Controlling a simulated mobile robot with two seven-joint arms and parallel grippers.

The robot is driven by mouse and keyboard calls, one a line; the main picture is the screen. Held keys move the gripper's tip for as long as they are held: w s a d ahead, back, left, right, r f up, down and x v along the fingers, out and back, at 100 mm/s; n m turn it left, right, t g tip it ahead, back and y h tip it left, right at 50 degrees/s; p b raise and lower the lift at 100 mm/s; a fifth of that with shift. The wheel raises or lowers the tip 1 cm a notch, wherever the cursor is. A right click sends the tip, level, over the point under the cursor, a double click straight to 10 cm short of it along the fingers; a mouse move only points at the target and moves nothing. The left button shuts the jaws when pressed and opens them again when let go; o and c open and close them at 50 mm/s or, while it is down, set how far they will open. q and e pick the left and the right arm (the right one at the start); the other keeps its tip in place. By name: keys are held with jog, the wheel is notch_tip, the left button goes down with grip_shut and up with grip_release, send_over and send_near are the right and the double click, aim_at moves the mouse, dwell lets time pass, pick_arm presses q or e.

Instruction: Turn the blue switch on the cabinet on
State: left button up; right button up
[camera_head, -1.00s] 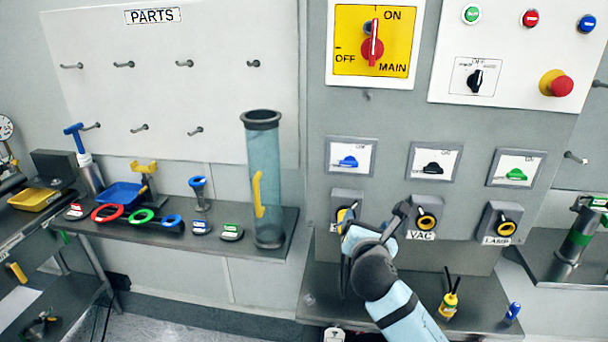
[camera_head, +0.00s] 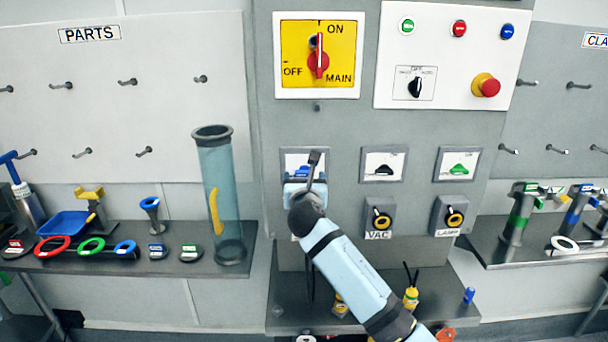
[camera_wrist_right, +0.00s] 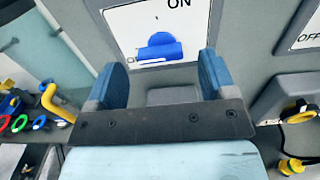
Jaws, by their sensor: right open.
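The blue switch (camera_wrist_right: 160,48) sits on a white plate with "ON" at its upper right, in the right wrist view. A partly covered "O" label shows at its lower left. My right gripper (camera_wrist_right: 160,76) is open, with one blue finger on each side of the switch in that view. No contact with the switch shows. In the head view my right gripper (camera_head: 304,186) is in front of the cabinet's left small panel and covers much of the blue switch (camera_head: 303,171). My left gripper is not in view.
The black switch (camera_head: 384,169) and green switch (camera_head: 459,168) are to the right on the cabinet. Above is the yellow main switch plate (camera_head: 292,83). Yellow-ringed sockets (camera_head: 381,219) are below. A clear tube (camera_head: 219,195) stands on the left shelf.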

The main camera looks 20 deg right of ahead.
aim_at(304, 173)
jog(key=shift+x, duration=1.15)
jog(key=c, duration=0.9)
